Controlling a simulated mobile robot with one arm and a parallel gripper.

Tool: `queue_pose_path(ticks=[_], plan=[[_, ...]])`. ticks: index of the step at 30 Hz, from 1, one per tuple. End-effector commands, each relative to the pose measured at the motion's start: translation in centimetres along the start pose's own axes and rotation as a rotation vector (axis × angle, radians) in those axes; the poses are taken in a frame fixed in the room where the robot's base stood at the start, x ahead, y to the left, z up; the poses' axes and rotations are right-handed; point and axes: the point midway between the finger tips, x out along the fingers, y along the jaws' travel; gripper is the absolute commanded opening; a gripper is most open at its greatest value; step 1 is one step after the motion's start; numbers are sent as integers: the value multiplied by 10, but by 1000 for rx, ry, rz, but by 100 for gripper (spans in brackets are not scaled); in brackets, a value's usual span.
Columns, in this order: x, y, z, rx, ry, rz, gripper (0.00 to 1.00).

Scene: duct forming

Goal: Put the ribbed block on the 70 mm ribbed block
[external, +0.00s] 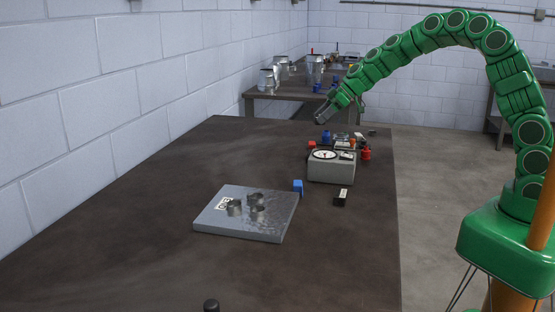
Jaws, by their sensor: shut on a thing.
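My gripper (319,119) hangs above the far part of the dark table, at the end of my arched green arm, pointing down to the left. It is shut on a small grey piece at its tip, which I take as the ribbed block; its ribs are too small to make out. Several short grey metal pieces (257,198) stand close together on a flat grey plate (270,228) in the middle of the table. One of them may be the 70 mm ribbed block, but I cannot tell which. My gripper is well behind and above the plate.
A grey dial scale (331,171) stands between my gripper and the plate. A blue cube (298,187) and a black block (341,198) lie near it. The near table is mostly clear; a brick wall is left.

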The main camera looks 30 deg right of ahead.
Motion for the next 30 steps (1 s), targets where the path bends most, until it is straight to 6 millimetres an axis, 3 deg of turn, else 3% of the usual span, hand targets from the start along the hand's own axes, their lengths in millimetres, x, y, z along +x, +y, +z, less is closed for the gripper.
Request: queue_pose_path(ticks=[6, 18, 23, 30], plan=[[-31, -25, 28, -3, 1, -4, 6], [-63, -80, 46, -36, 1, -33, 6], [-64, -86, 47, -40, 0, -38, 6], [-43, -69, 43, -40, -1, -40, 6]])
